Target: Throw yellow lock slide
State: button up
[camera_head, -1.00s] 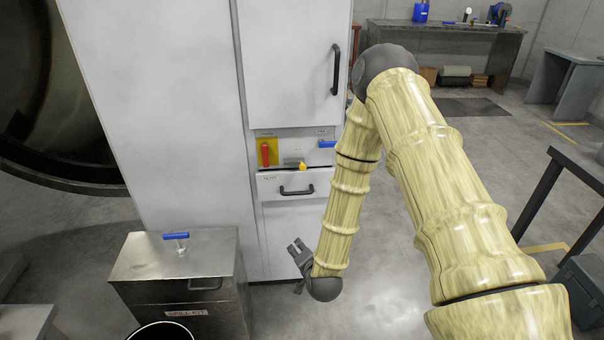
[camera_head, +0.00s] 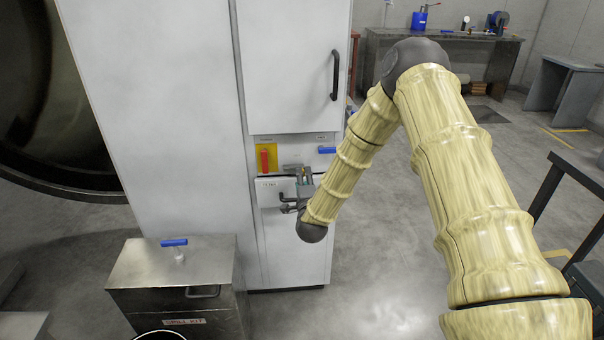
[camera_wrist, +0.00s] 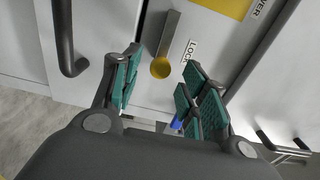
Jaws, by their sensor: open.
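The yellow lock slide shows in the wrist view as a round yellow knob (camera_wrist: 160,68) on a short grey bar, beside a label reading LOCK. My gripper (camera_wrist: 165,88) is open, with teal-padded fingers to the left and right of the knob in the picture. The knob appears between and slightly beyond the fingertips; nothing is held, and I cannot tell any contact. In the head view my gripper (camera_head: 298,180) is in front of the white cabinet's narrow panel, above the drawer, and hides the yellow knob.
A red handle on a yellow plate (camera_head: 265,158) is left of my gripper, and a blue handle (camera_head: 327,150) is to its right. A black bar handle (camera_wrist: 65,40) is near the left finger. A metal box (camera_head: 175,275) stands at lower left. Open floor lies right of the cabinet.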

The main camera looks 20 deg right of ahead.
aim_at(294, 170)
jog(key=shift+x, duration=1.85)
grip_shut()
